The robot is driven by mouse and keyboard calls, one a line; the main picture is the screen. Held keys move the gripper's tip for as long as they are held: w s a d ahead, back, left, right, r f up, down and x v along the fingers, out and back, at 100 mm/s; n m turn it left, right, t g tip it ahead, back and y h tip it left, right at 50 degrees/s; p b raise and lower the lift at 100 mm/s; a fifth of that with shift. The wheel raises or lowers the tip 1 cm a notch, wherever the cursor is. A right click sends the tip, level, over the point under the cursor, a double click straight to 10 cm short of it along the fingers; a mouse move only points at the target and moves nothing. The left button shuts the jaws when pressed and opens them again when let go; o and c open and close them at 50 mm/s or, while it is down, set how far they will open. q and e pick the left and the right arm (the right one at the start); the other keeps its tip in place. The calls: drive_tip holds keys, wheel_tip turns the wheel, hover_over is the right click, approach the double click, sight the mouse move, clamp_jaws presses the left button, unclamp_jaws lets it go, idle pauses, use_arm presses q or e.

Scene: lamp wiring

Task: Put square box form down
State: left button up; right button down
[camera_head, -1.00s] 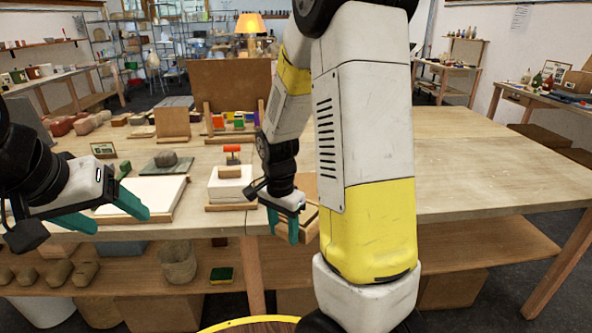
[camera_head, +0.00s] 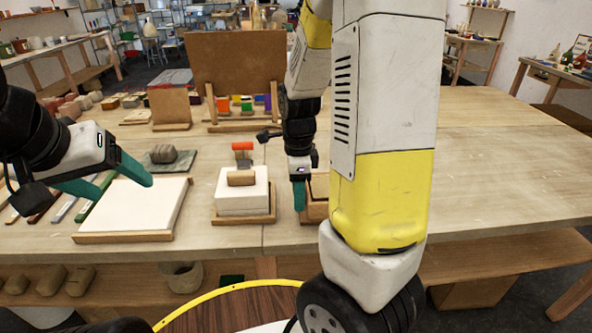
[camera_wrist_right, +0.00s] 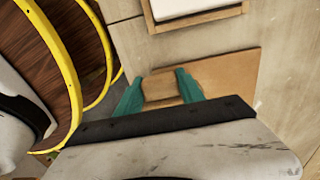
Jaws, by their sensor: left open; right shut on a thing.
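The wooden square box form (camera_head: 316,212) is at the front of the table, mostly hidden behind my right arm in the head view. My right gripper (camera_head: 299,192) points down at its left side. In the right wrist view, the teal fingers (camera_wrist_right: 160,90) are shut on a wooden part of it. A flat brown board (camera_wrist_right: 232,76) lies beside the fingers there. I cannot tell whether the form touches the table. My left gripper (camera_head: 128,180) is open and empty above a white slab on a wooden board (camera_head: 125,237).
A white block (camera_head: 240,200) on a wooden tray stands left of my right gripper, with a red-handled tool behind it. A brown upright board (camera_head: 235,60) and coloured blocks stand farther back. The table's right side (camera_head: 500,170) is clear.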

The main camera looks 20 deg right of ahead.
drive_tip(key=w+d, duration=0.1)
drive_tip(key=w, duration=0.2)
drive_tip(key=w+d, duration=0.2)
drive_tip(key=w, duration=0.1)
drive_tip(key=w+d+f, duration=0.1)
drive_tip(key=w+d, duration=0.1)
drive_tip(key=w, duration=0.1)
drive_tip(key=shift+w, duration=0.15)
drive_tip(key=shift+f, duration=1.75)
drive_tip(key=shift+f, duration=0.1)
drive_tip(key=c, duration=0.7)
unclamp_jaws()
drive_tip(key=shift+a, duration=0.1)
wheel_tip(320, 180, up, 12)
drive_tip(key=shift+s+a+r+n+t+y, duration=0.35)
drive_tip(key=shift+s+a+r+n+t, duration=1.1)
drive_tip(key=shift+s+n, duration=2.05)
drive_tip(key=shift+s+a+r+n+t+y, duration=0.5)
drive_tip(key=shift+s+a+r+n, duration=1.4)
drive_tip(key=shift+s+r+n, duration=1.15)
drive_tip(key=shift+s+a+r+n+t+y, duration=0.25)
drive_tip(key=shift+s+a+r+n+t, duration=1.15)
drive_tip(key=shift+s+n, duration=2.5)
